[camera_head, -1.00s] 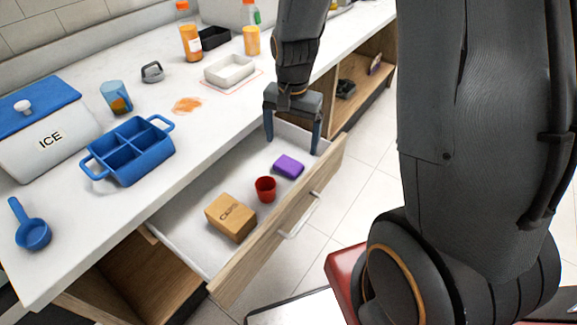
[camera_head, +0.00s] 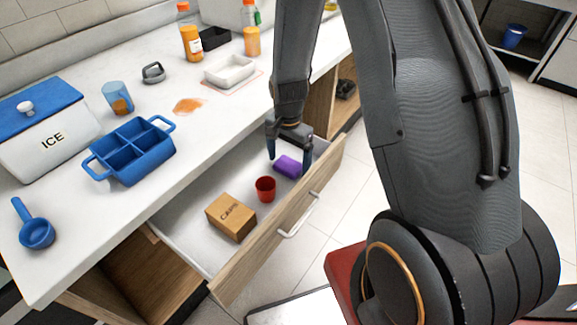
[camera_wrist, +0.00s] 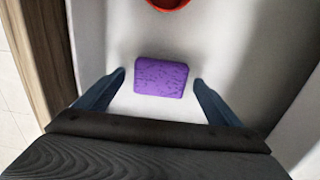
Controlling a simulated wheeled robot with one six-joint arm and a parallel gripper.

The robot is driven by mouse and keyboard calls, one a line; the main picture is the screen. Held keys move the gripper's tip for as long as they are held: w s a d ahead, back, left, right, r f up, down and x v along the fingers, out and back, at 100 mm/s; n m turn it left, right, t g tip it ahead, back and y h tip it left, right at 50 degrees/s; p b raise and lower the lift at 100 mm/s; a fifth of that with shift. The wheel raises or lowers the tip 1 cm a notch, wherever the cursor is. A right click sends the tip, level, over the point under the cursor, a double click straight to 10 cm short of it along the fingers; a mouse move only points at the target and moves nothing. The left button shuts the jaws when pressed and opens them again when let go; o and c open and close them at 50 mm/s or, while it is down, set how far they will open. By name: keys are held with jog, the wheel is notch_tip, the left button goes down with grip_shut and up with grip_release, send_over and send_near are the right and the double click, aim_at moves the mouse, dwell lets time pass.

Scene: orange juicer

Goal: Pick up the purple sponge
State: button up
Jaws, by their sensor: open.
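The purple sponge (camera_head: 288,166) lies flat in the open drawer (camera_head: 183,231), near its far end. My gripper (camera_head: 289,168) is open, with its blue fingers pointing down into the drawer at the sponge. In the wrist view the sponge (camera_wrist: 161,77) lies centred between the two open fingertips (camera_wrist: 159,78), with a gap on each side. The fingers do not appear to touch it.
A red cup (camera_head: 265,189) stands in the drawer close to the sponge, and a brown box (camera_head: 231,216) sits nearer. The drawer's wooden front (camera_head: 281,217) and the counter edge flank the gripper. The counter holds a blue divided tray (camera_head: 131,153) and a white dish (camera_head: 230,71).

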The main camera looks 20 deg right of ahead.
aim_at(288, 164)
jog(key=shift+f, duration=0.3)
jog(key=shift+c, duration=0.4)
jog(key=c, duration=1)
notch_tip(288, 164, up, 10)
jog(key=shift+r+b, duration=0.1)
jog(key=shift+b, duration=0.2)
